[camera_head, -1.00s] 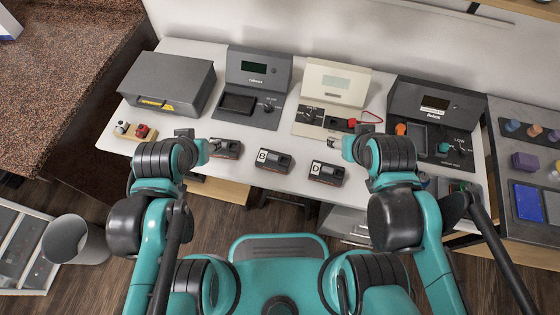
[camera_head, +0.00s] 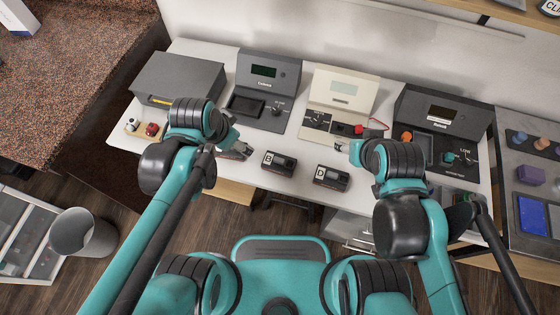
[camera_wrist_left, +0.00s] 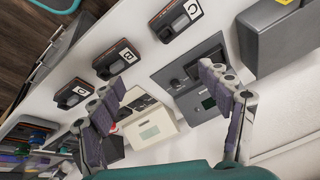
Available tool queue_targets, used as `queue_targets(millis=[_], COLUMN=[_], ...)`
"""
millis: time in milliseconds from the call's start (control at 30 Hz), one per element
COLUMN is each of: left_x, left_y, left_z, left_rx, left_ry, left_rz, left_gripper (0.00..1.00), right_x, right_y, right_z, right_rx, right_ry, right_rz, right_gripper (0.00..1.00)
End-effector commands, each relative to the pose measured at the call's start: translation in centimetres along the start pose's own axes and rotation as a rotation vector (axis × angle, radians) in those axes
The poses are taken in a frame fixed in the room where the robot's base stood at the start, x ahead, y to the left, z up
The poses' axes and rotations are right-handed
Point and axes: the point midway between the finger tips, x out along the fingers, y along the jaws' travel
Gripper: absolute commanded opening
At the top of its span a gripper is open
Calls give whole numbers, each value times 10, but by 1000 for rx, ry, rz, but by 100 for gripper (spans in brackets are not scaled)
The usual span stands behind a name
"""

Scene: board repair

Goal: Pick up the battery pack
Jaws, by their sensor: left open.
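Several dark boxes with lettered white labels look like battery packs. Pack B (camera_head: 278,164) and pack D (camera_head: 332,179) lie near the table's front edge. A third, pack C (camera_wrist_left: 175,17), lies at the top of the left wrist view, with pack B (camera_wrist_left: 116,60) and pack D (camera_wrist_left: 74,93) in a row below it. In the head view pack C (camera_head: 233,154) is partly hidden by my left gripper (camera_head: 240,148). The left gripper (camera_wrist_left: 160,78) is open and empty, above the table. My right gripper (camera_head: 345,147) is above the table behind D; its jaws are unclear.
Behind the packs stand a grey case (camera_head: 180,78), a dark grey device (camera_head: 268,75), a cream device (camera_head: 340,88) and a dark device (camera_head: 440,112). Small white and red parts (camera_head: 151,129) sit at the left edge. Bare white table lies around B and D.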

Motion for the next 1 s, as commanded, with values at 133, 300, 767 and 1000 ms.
queue_targets(millis=[133,300,767,1000], left_x=[25,59,108,130], left_y=[22,52,88,96], left_z=[-28,-44,-43,-38], left_rx=[387,802,1185,1183], left_ry=[-68,-101,-88,-87], left_rz=[132,295,462,460], left_gripper=[78,78,78,78], right_x=[-9,-16,-13,-2], right_y=[0,0,0,0], right_z=[-6,-11,-9,-1], right_rx=[0,0,0,0], right_ry=[0,0,0,0], right_rz=[0,0,0,0], right_gripper=[56,56,56,56])
